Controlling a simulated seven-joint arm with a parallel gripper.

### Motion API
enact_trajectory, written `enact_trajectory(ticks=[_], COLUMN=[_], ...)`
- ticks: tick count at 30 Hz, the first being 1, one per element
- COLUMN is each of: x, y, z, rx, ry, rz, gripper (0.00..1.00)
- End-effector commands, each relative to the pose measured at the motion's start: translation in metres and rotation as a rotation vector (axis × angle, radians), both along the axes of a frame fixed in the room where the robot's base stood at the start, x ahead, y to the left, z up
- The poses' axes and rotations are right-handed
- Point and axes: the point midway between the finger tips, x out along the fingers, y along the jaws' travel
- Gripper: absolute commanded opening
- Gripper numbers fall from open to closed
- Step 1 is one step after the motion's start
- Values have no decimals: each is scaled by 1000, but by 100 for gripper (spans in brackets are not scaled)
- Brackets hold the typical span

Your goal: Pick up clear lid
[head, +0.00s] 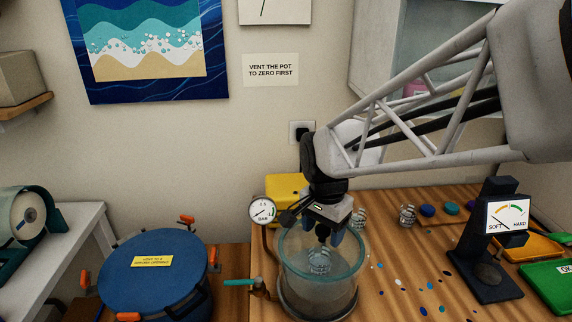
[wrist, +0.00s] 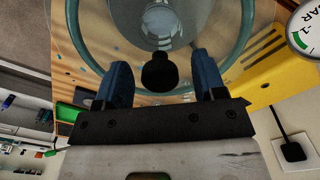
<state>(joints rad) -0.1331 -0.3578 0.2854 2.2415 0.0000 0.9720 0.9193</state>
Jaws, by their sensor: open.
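The clear lid (head: 297,250) lies on top of the round glass pot (head: 320,298) on the wooden bench. In the wrist view the lid (wrist: 205,18) fills the upper middle, with its black knob (wrist: 160,74) at the centre. My gripper (head: 324,231) points down over the lid. Its two blue fingers are open in the wrist view (wrist: 161,82), one on each side of the knob, with gaps visible to both. A clear cup (head: 319,262) shows through the lid inside the pot. The head view partly hides the knob behind my fingers.
A pressure gauge (head: 262,211) and a teal-handled valve (head: 238,283) stand close to the pot's left. A yellow box (head: 286,185) is behind it. A blue lidded pot (head: 150,270) is at left.

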Motion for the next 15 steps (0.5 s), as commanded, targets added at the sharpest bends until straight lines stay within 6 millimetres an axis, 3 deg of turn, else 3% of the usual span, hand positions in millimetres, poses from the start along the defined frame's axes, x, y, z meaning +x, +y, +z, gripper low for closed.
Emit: enact_trajectory(ticks=[12, 15], x=[0, 0], y=[0, 0], z=[0, 0], rx=[0, 0], ry=[0, 0], rz=[0, 0], gripper=[64, 50])
